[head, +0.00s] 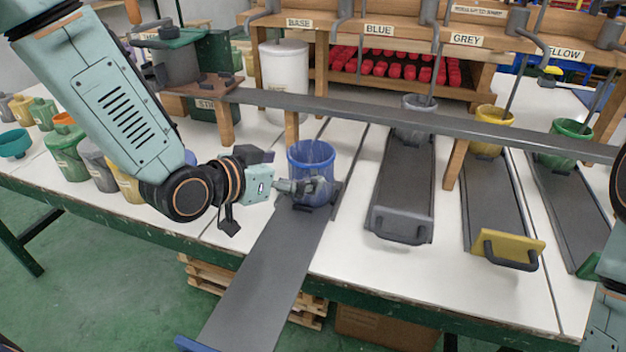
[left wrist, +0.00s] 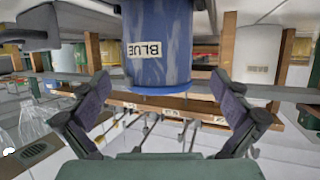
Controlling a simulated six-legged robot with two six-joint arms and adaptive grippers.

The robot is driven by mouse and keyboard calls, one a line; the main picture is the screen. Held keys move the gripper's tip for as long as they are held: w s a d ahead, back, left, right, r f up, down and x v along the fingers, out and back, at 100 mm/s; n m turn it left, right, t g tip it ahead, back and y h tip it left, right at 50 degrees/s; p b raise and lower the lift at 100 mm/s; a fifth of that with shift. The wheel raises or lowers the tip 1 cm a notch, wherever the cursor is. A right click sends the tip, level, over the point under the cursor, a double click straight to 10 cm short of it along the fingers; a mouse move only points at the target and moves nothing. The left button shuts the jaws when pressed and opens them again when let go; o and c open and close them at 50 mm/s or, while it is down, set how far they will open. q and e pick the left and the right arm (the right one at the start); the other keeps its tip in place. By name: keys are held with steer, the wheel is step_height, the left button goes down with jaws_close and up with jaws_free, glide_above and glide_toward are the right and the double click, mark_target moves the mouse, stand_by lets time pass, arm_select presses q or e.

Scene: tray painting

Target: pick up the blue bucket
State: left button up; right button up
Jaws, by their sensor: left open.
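The blue bucket (head: 312,163) stands upright at the far end of a long grey tray (head: 270,265) that slides out toward me. In the left wrist view the blue bucket (left wrist: 156,50) shows its BLUE label and hangs at the top of the picture, ahead of the fingers. My left gripper (head: 312,187) is at the bucket's near side, low on its wall. In the left wrist view my left gripper (left wrist: 167,105) has its two fingers spread wide, with a gap between them and nothing held. I cannot tell whether a finger touches the bucket. My right gripper is not in view.
A grey bucket (head: 415,117), a yellow bucket (head: 490,130) and a green bucket (head: 564,143) stand on neighbouring trays. A long metal bar (head: 400,112) crosses above the table behind the blue bucket. Several paint containers (head: 65,150) stand at the left.

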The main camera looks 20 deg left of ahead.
mark_target(323, 160)
arm_select(q)
steer(key=shift+w+f, duration=0.1)
steer(key=shift+w, duration=0.2)
steer(key=b+x, duration=0.1)
steer(key=x, duration=0.3)
steer(key=shift+d+b, duration=0.35)
steer(key=shift+w, duration=0.25)
steer(key=shift+a, duration=0.15)
steer(key=shift+s+r, duration=0.1)
steer(key=shift+r, duration=0.15)
steer(key=shift+c, duration=0.3)
steer(key=c, duration=1.5)
